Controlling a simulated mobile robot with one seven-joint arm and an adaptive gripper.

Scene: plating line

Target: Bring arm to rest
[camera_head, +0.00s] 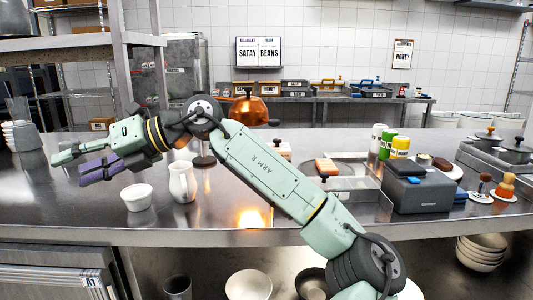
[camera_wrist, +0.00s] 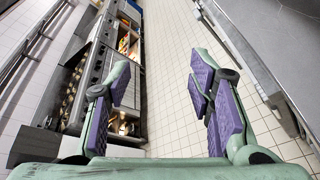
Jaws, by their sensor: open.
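My arm is pale green and reaches from the lower right of the head view across the steel counter (camera_head: 225,222) to the left. My gripper (camera_head: 75,164) hangs at the left above the counter, pointing left. In the wrist view my gripper (camera_wrist: 165,100) shows its two purple-padded fingers spread wide apart. It is open, with nothing between the fingers. Only the far floor and kitchen units show beyond them.
A white bowl (camera_head: 137,197) and a white jug (camera_head: 182,182) stand below and right of my gripper. Cans (camera_head: 400,147), a dark grey box (camera_head: 423,192) and steel bins (camera_head: 510,160) fill the right side.

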